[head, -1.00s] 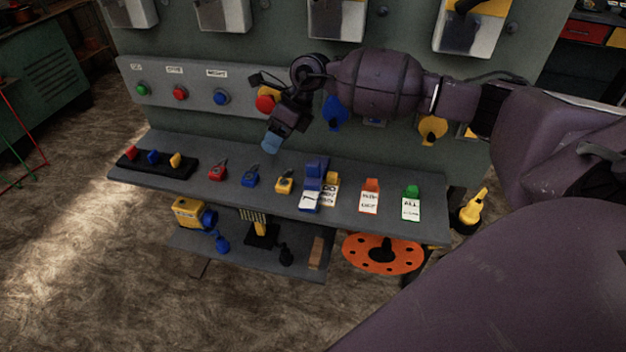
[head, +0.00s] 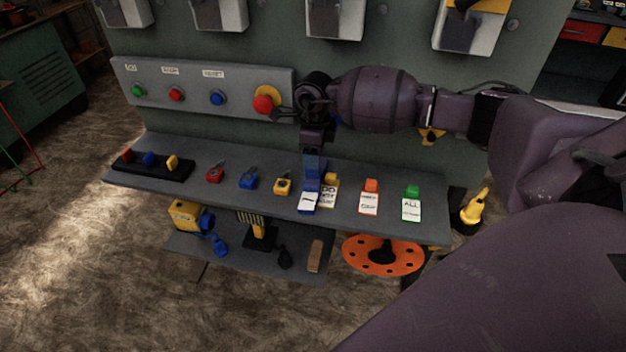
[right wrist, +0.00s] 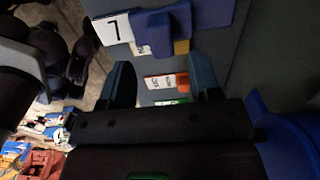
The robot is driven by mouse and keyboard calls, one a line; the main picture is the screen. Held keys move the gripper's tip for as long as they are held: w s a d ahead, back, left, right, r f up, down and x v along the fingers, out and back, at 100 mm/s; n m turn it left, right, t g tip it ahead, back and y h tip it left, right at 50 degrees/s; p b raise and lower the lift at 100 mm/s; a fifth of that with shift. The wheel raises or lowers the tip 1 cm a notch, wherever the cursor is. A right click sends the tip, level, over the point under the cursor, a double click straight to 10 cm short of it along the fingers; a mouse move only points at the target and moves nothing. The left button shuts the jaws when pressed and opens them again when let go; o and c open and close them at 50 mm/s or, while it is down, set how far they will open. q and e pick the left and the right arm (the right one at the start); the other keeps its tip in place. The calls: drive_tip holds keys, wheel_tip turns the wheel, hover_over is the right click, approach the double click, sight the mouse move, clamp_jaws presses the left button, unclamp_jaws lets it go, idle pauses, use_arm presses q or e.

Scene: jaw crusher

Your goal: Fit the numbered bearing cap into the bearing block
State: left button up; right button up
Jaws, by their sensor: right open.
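A blue piece (head: 311,183) with a white label stands on the grey upper shelf among tags. In the right wrist view the label on this blue piece (right wrist: 117,27) reads 7. I cannot identify the bearing block. My left gripper is not in view.
Close right of the blue piece are a yellow tag (head: 331,190), an orange tag (head: 370,197) and a green tag (head: 412,204). Left are yellow (head: 283,184), blue (head: 248,178) and red (head: 215,172) locks. A button panel (head: 197,92) is behind. The lower shelf (head: 232,258) holds several objects.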

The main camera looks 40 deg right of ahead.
sight(313, 175)
wheel_tip(313, 175, down, 5)
drive_tip(key=shift+w+f+b, duration=0.1)
drive_tip(key=shift+w+b, duration=0.05)
drive_tip(key=shift+b, duration=0.25)
drive_tip(key=shift+r, duration=0.2)
clamp_jaws()
